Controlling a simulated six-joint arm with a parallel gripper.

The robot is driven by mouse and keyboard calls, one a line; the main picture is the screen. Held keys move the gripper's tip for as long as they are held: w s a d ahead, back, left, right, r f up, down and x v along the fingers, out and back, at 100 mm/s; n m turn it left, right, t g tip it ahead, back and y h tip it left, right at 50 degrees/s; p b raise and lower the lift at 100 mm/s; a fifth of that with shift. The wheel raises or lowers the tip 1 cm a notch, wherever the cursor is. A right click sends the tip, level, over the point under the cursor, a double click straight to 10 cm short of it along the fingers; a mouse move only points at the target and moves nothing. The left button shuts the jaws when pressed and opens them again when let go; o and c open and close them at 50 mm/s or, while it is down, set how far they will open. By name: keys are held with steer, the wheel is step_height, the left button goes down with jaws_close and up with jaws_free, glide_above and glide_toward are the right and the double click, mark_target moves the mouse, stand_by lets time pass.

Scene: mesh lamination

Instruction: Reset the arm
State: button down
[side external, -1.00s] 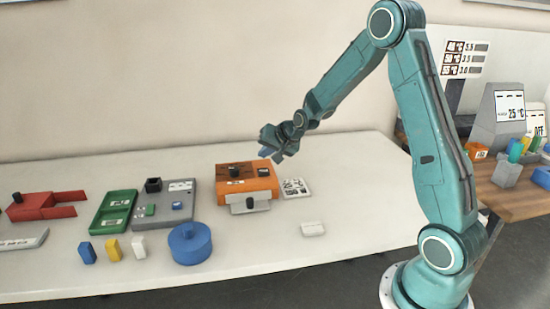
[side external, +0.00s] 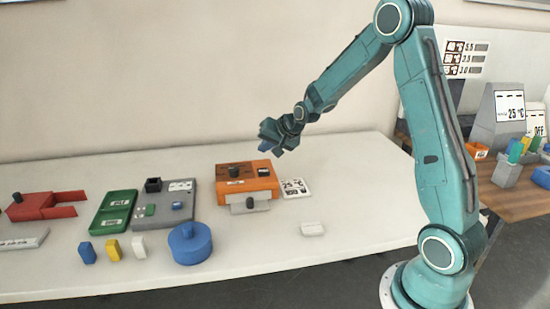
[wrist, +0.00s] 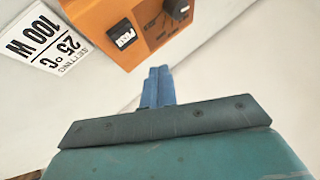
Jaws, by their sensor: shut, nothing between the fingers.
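My teal arm holds my gripper (side external: 265,147) in the air above the back of the white table, over the rear edge of the orange device. In the wrist view the two blue fingers (wrist: 158,88) are together with nothing between them. The orange device (side external: 262,188) has a black knob and a grey front part. It also shows at the top of the wrist view (wrist: 130,50). A white card (side external: 297,188) reading 25 °C and 100 W lies to its right. My gripper touches nothing that I can see.
A small white block (side external: 312,229) lies front right. Left are a blue round container (side external: 190,243), small blue, yellow and white blocks, a grey unit (side external: 150,215), a green tray (side external: 112,212) and a red fork-shaped piece (side external: 45,206). A wooden bench (side external: 515,200) with instruments stands right. The table's right end is clear.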

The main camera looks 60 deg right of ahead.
steer(key=s+a+r+n+g, duration=0.1)
steer(key=s+a+r+n, duration=0.4)
steer(key=s+a+r, duration=0.65)
steer(key=s+a+n+g, duration=0.1)
steer(key=s+a+n, duration=0.2)
steer(key=s, duration=0.7)
steer(key=s+a+r+n+g+y, duration=0.1)
steer(key=s+a, duration=0.3)
steer(key=s, duration=0.7)
steer(key=shift+s+n, duration=0.2)
steer(key=shift+n, duration=0.7)
steer(key=c, duration=2.1)
jaws_free()
